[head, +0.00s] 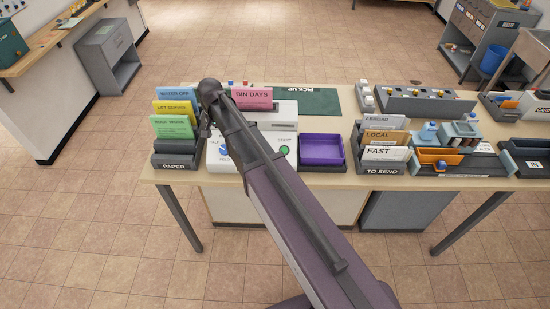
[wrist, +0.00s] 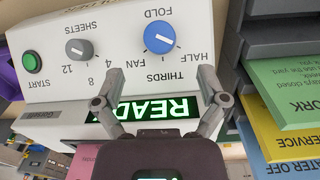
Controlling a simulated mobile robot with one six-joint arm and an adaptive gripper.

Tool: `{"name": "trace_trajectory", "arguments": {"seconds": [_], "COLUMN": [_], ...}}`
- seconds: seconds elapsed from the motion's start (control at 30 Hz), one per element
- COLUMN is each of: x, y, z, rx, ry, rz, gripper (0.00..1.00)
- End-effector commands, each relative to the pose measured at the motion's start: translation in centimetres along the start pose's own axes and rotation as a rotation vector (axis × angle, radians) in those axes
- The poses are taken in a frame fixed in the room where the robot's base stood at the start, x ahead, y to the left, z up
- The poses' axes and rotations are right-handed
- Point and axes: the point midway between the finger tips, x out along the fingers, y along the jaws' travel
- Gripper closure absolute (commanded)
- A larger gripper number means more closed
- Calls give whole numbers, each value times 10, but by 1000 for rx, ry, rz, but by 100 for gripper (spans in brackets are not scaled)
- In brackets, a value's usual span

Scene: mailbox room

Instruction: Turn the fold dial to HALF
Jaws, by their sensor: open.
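The fold dial (wrist: 160,38) is a blue knob with a white pointer on the white folding machine (wrist: 110,30). The wrist view shows the panel upside down. The labels HALF, THIRDS and FAN lie around the dial, and the white pointer slants to the lower right in the picture, toward the HALF side. My gripper (wrist: 156,76) is open, its two fingers apart below the dial in the picture, with nothing between them. In the head view my arm hides much of the machine (head: 285,107), and the dial (head: 223,151) only partly shows.
A grey sheets knob (wrist: 79,50) and a green START button (wrist: 31,63) sit on the same panel. A lit READY display (wrist: 160,108) is behind the fingers. A paper rack (head: 174,163) stands close on the left; a purple tray (head: 321,149) is on the right.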

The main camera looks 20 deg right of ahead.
Motion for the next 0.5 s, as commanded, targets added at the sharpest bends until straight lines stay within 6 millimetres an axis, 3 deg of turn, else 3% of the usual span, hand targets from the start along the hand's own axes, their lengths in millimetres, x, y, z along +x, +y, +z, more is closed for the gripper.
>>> {"name": "trace_trajectory", "arguments": {"seconds": [0.5], "x": [-47], "y": [0], "z": [0], "rx": [0], "ry": [0], "rz": [0], "gripper": [8]}}
